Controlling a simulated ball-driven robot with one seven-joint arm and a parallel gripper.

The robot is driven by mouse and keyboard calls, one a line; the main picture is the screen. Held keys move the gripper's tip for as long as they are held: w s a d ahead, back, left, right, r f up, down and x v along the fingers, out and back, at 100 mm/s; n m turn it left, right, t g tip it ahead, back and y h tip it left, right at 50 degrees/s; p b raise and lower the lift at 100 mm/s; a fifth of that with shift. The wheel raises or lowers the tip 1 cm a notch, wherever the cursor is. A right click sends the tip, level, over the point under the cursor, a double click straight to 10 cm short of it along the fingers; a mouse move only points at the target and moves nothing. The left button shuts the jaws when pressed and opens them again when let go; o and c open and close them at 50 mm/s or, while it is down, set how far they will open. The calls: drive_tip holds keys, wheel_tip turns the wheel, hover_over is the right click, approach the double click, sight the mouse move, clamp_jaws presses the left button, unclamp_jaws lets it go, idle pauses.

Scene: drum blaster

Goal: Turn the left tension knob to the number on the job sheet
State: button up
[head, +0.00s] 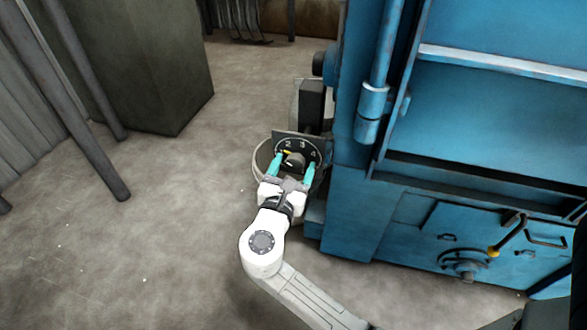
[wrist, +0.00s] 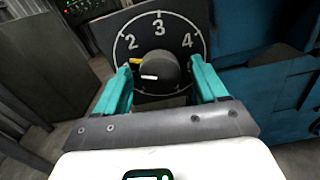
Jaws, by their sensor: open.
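The tension knob (head: 295,160) is a dark round knob on a square black dial plate (head: 314,145) at the side of the blue machine. In the wrist view the knob (wrist: 158,66) has a white mark on its front. A yellow pointer (wrist: 136,61) sticks out to its left, below the 2. The dial (wrist: 180,31) shows 2, 3 and 4; any other numbers are hidden. My gripper (head: 291,171) is open, its teal fingers on either side of the knob, with gaps visible in the wrist view (wrist: 161,74). No job sheet is in view.
The blue machine (head: 460,120) fills the right side. A yellow-tipped lever (head: 493,253) is on its lower door. A pale rounded form (head: 262,157) stands behind the dial plate. A dark cabinet (head: 140,60) and posts stand at left. The floor (head: 130,240) at left is free.

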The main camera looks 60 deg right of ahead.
drive_tip(key=shift+d, duration=0.15)
drive_tip(key=c, duration=1.1)
